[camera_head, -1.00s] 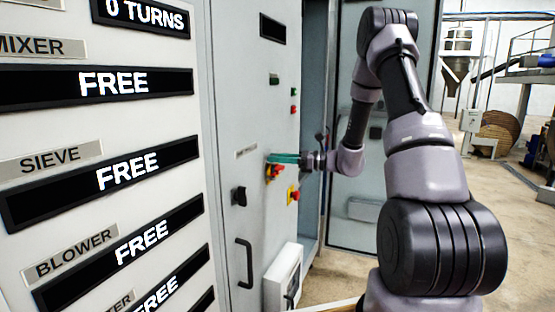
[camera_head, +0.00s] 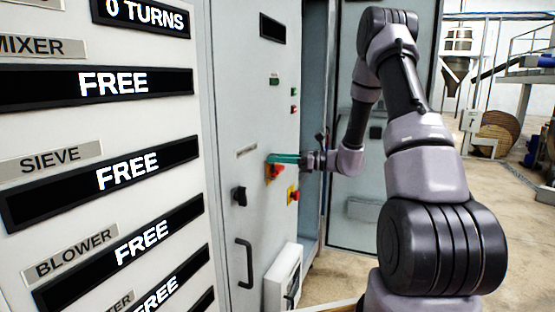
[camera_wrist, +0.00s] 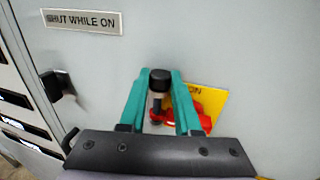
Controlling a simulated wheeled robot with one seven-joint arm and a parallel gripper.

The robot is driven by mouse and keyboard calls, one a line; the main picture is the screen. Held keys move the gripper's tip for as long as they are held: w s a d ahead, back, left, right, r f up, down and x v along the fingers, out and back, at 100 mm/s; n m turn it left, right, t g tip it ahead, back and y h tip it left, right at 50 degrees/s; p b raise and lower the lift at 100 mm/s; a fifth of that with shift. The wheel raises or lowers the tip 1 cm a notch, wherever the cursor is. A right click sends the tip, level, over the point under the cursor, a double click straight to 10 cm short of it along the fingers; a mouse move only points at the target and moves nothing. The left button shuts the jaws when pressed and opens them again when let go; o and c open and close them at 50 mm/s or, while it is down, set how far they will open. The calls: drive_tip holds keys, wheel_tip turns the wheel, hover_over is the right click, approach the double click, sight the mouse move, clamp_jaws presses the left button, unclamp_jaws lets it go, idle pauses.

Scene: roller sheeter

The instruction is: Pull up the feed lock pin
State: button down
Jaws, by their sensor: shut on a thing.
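The feed lock pin (camera_wrist: 160,80) has a black knob and a dark stem in the wrist view. It stands at the panel beside a red handle (camera_wrist: 192,106) on a yellow plate (camera_wrist: 212,98). My gripper (camera_wrist: 159,76) has teal fingers, one on each side of the knob, and is shut on it. In the head view my gripper (camera_head: 270,158) reaches the grey cabinet front just above the red handle (camera_head: 275,171). The fingers hide the pin there. The lower stem is partly hidden by the red handle and the gripper body.
A "SHUT WHILE ON" label (camera_wrist: 82,21) and a black rotary knob (camera_wrist: 57,88) are to the left on the cabinet. A black door handle (camera_head: 245,262) and a white box (camera_head: 284,275) lie below. A second red and yellow switch (camera_head: 293,194) is close at right.

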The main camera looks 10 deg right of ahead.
sight(266, 140)
wheel_tip(266, 140, up, 6)
drive_tip(key=shift+w+f, duration=0.1)
drive_tip(key=shift+f, duration=0.05)
idle(0.3)
drive_tip(key=c, duration=0.9)
unclamp_jaws()
drive_tip(key=shift+d, duration=0.1)
drive_tip(key=shift+s+d, duration=0.2)
drive_tip(key=shift+d, duration=0.15)
drive_tip(key=v, duration=1)
